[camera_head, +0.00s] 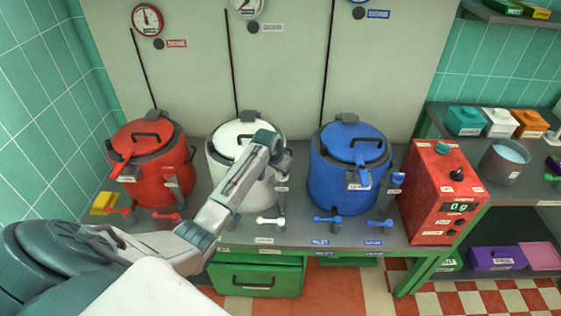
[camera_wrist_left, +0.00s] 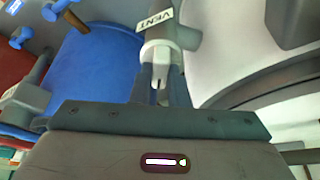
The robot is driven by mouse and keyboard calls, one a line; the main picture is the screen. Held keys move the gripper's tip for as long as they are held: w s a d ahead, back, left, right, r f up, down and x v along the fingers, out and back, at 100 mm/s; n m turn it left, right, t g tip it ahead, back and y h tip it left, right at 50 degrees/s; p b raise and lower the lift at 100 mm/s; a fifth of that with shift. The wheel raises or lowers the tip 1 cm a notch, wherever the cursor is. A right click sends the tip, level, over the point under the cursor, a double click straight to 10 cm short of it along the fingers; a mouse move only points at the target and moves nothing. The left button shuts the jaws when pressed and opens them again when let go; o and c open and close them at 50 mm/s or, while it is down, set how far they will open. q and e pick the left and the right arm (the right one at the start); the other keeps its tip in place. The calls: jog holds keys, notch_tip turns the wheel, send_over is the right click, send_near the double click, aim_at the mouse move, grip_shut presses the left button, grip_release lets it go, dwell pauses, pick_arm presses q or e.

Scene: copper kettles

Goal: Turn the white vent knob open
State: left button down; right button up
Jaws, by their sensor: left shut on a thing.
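The white kettle (camera_head: 225,152) stands on the grey counter between a red and a blue kettle, partly hidden by my left arm. My left gripper (camera_head: 279,163) is at its right side. In the left wrist view, the white vent knob (camera_wrist_left: 160,50) sits beside the white kettle wall (camera_wrist_left: 235,50), with a VENT label (camera_wrist_left: 160,18) on its pipe. My left gripper (camera_wrist_left: 161,88) is shut on the knob, a dark finger on each side. In the head view the knob is mostly hidden by the gripper. My right gripper is out of view.
The blue kettle (camera_head: 345,174) is close on the right, the red kettle (camera_head: 180,165) on the left. White (camera_head: 270,221) and blue (camera_head: 380,223) taps line the counter's front. A red control box (camera_head: 425,185) stands at the right end. A green drawer (camera_head: 257,279) is below.

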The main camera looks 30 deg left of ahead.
pick_arm(q)
jog(key=n+p, duration=0.1)
jog(key=n+y+p, duration=0.1)
jog(key=shift+d+r+n, duration=0.15)
jog(key=shift+r+n, duration=0.15)
jog(key=shift+n, duration=0.1)
jog(key=shift+w+f+n+y+p, duration=0.1)
jog(key=shift+n+y+p, duration=0.5)
jog(key=shift+n+p, duration=0.85)
jog(key=shift+n, duration=0.35)
jog(key=c, duration=1.4)
grip_release()
jog(key=shift+f, duration=0.15)
jog(key=b+v, duration=0.2)
jog(key=v, duration=0.8)
jog(key=shift+d+r+b, duration=0.15)
jog(key=shift+r+b, duration=0.15)
jog(key=shift+r, duration=0.15)
jog(key=shift+w, duration=0.1)
